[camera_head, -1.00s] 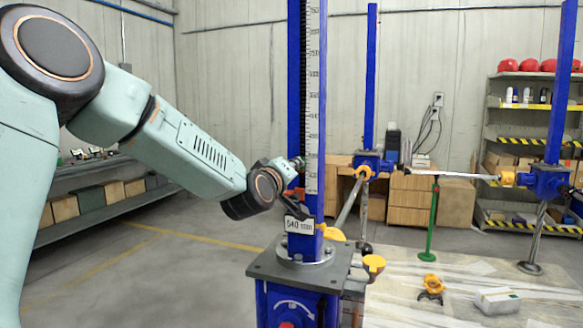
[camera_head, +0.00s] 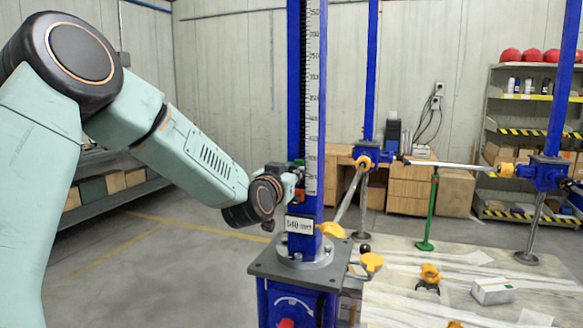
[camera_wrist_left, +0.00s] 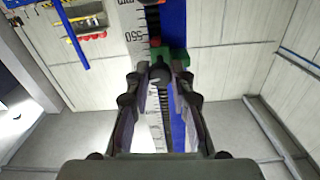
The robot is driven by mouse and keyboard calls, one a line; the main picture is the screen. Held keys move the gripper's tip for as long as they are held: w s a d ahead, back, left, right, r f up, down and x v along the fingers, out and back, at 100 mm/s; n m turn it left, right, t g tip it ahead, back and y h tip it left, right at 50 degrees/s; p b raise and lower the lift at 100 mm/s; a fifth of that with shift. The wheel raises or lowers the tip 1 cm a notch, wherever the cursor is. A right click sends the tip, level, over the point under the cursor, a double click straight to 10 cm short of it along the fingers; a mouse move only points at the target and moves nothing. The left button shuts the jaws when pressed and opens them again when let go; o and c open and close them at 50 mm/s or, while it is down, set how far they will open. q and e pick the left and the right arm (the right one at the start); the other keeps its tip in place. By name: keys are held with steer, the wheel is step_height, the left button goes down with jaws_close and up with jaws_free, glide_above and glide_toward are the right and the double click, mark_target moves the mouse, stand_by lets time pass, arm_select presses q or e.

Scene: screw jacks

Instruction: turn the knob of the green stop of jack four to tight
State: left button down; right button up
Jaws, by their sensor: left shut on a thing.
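The near jack has a tall blue column (camera_head: 318,120) with a millimetre scale (camera_head: 312,100) on its face. The green stop (camera_wrist_left: 180,58) sits on this column; only a little of it shows in the head view (camera_head: 299,162). Its dark round knob (camera_wrist_left: 160,73) faces the left wrist camera. My left gripper (camera_wrist_left: 160,78) has a fingertip on each side of the knob and is shut on it. In the head view my left gripper (camera_head: 296,177) is at the column, above the white mm plate. The knob is hidden there. My right gripper is not in view.
The white mm plate (camera_head: 300,225) and the grey base plate (camera_head: 300,262) are just below my gripper. Two more blue columns (camera_head: 371,80) (camera_head: 563,85) stand behind, with a horizontal shaft (camera_head: 450,164) and a green stand (camera_head: 430,215). Open floor lies at left.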

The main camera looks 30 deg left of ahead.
arm_select(q)
steer(key=shift+d+f+m+p, duration=0.15)
steer(key=shift+m+p, duration=0.15)
steer(key=shift+m, duration=0.3)
steer(key=shift+a+f+m+p, duration=0.15)
steer(key=shift+m+p, duration=0.1)
steer(key=shift+m, duration=0.35)
steer(key=shift+d, duration=0.1)
steer(key=shift+f, duration=0.1)
steer(key=c, duration=1.5)
jaws_free()
steer(key=o, duration=0.4)
steer(key=shift+s+r, duration=0.15)
steer(key=shift+r, duration=0.15)
steer(key=shift+c, duration=0.2)
steer(key=v, duration=1.2)
